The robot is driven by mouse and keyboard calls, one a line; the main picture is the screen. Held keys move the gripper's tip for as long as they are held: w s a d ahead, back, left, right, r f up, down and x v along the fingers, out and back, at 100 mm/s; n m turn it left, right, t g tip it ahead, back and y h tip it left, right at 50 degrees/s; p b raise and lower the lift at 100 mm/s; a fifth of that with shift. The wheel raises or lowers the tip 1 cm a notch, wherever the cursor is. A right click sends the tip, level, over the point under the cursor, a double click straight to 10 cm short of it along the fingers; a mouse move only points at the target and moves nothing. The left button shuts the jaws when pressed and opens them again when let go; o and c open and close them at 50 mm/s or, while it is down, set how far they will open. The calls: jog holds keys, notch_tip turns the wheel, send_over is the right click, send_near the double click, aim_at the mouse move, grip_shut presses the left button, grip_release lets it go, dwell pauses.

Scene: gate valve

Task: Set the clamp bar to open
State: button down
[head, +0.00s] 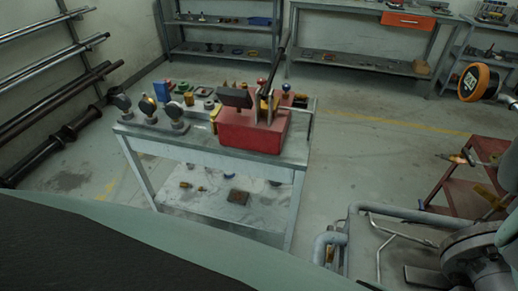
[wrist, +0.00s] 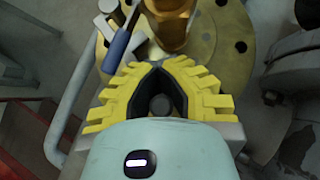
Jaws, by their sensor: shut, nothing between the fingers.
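A red clamp-like machine (head: 252,132) stands on the grey workbench (head: 190,145) in the head view. A long black bar (head: 281,66) rises from it, tilted up to the right. A dark block (head: 235,97) sits at its upper left. I cannot tell for sure which part is the clamp bar. My gripper (wrist: 162,68) has yellow ribbed fingers and is shut and empty in the wrist view. It is above a brass-coloured valve part (wrist: 172,22), away from any visible part of the red machine. The head view does not show my gripper.
Several gauges (head: 148,108) stand on the workbench's left end. A blue-handled tool (wrist: 118,48) lies near my gripper. A red cart (head: 470,175) and grey pipework (head: 385,212) are at right. Pipe racks line the left wall. Open floor lies behind the bench.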

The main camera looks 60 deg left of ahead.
jog(key=shift+w+a+f+b, duration=0.35)
jog(key=shift+w+a+b, duration=0.15)
jog(key=shift+b, duration=0.2)
jog(key=c, duration=1.6)
grip_release()
jog(key=shift+r, duration=0.15)
jog(key=o, duration=0.4)
jog(key=shift+s, duration=0.15)
jog(key=o, duration=0.3)
jog(key=shift+d, duration=0.1)
jog(key=shift+o, duration=0.2)
jog(key=shift+r, duration=0.1)
jog(key=shift+a+r, duration=0.3)
jog(key=shift+r, duration=0.1)
jog(key=v, duration=1.1)
jog(key=shift+w+f, duration=0.15)
jog(key=shift+w, duration=0.05)
jog(key=shift+o, duration=0.3)
jog(key=shift+a, duration=0.15)
